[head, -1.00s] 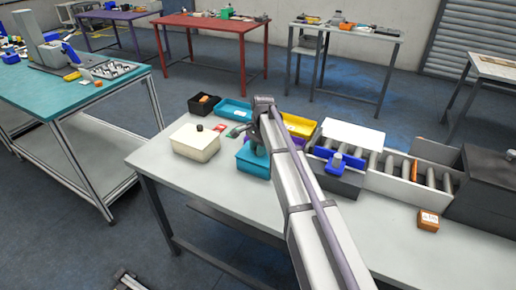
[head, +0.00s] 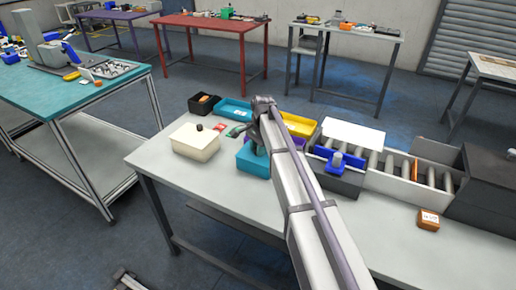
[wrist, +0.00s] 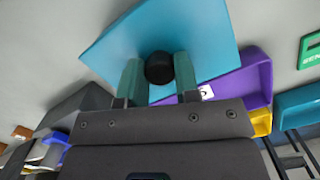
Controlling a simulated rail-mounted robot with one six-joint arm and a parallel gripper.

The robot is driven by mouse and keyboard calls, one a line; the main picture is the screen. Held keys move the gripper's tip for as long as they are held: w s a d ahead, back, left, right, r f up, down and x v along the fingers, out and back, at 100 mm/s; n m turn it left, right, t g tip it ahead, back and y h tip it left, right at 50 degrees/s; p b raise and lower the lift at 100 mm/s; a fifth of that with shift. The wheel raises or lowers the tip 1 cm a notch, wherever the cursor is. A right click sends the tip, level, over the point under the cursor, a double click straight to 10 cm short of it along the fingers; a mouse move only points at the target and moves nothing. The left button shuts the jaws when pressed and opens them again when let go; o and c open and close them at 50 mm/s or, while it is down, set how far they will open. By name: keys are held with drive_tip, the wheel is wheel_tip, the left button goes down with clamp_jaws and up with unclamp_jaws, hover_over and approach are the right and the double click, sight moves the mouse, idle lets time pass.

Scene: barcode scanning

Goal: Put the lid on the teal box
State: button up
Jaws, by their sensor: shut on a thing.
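The teal box (head: 251,164) stands on the white table, partly hidden behind my arm in the head view. The flat teal lid (wrist: 200,38) with a round black knob (wrist: 159,68) shows in the wrist view. My gripper (wrist: 158,75) is shut on the knob, one finger on each side. In the head view my gripper (head: 259,143) is at the teal box's top. The lid hides the box's opening in the wrist view, and I cannot tell whether it touches the rim.
A cream box (head: 194,147) with a black-knobbed lid stands left of the teal box. A black bin (head: 198,108), blue tray (head: 233,104), yellow tray (head: 301,122) and purple bin (wrist: 248,78) are close behind. A roller conveyor (head: 398,182) stands right.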

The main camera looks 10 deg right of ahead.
idle(0.3)
drive_tip(key=o, duration=1.5)
drive_tip(key=shift+c, duration=0.2)
wheel_tip(320, 180, up, 7)
drive_tip(key=p, duration=0.7)
clamp_jaws()
